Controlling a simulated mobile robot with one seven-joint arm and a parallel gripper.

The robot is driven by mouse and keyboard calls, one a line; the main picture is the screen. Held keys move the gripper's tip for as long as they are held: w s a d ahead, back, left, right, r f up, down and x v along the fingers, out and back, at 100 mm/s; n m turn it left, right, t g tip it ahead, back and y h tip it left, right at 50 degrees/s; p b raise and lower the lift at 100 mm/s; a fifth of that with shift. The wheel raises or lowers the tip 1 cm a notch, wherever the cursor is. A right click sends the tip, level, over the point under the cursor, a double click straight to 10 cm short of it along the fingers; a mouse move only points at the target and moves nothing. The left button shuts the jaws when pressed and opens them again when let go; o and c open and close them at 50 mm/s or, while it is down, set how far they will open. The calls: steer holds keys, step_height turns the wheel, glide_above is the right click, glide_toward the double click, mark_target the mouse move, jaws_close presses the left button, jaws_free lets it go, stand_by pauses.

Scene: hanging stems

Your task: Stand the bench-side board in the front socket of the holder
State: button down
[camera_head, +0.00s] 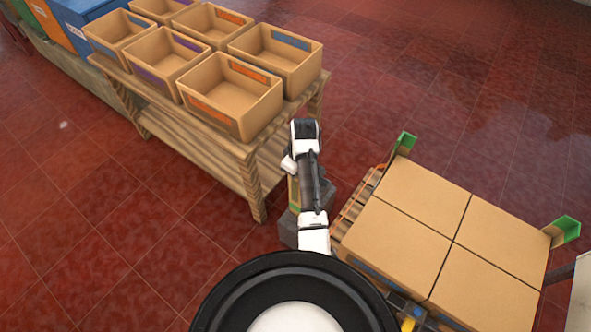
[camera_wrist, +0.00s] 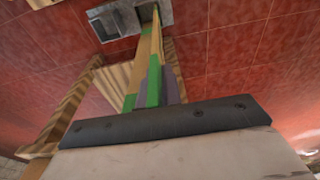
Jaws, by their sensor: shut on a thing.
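My gripper (camera_wrist: 158,112) shows in the wrist view as a dark bar across a pale body; its fingertips are hidden. The board runs away from the gripper towards the grey holder (camera_wrist: 130,14). The holder shows one dark opening to the left of the board. The board's far end overlaps the holder's right part; I cannot tell whether it is seated. In the head view, the board (camera_head: 294,190) shows partly beside my arm, above the grey holder (camera_head: 288,230).
A wooden bench (camera_head: 190,130) with several cardboard bins (camera_head: 232,97) stands left of my arm. A pallet of cartons (camera_head: 440,225) with green corner pieces (camera_head: 404,143) stands close to the right of the holder. Red tiled floor is clear at the lower left and upper right.

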steer(key=shift+f, duration=0.6)
stand_by(0.5)
steer(key=c, duration=1.5)
jaws_free()
steer(key=r+p, duration=0.1)
steer(key=r, duration=0.3)
steer(key=r+p, duration=0.1)
steer(key=r, duration=0.3)
steer(key=s+d+r+p, duration=0.1)
steer(key=r, duration=0.4)
steer(key=shift+d, duration=0.1)
steer(key=shift+r+p, duration=0.45)
steer(key=shift+p, duration=0.1)
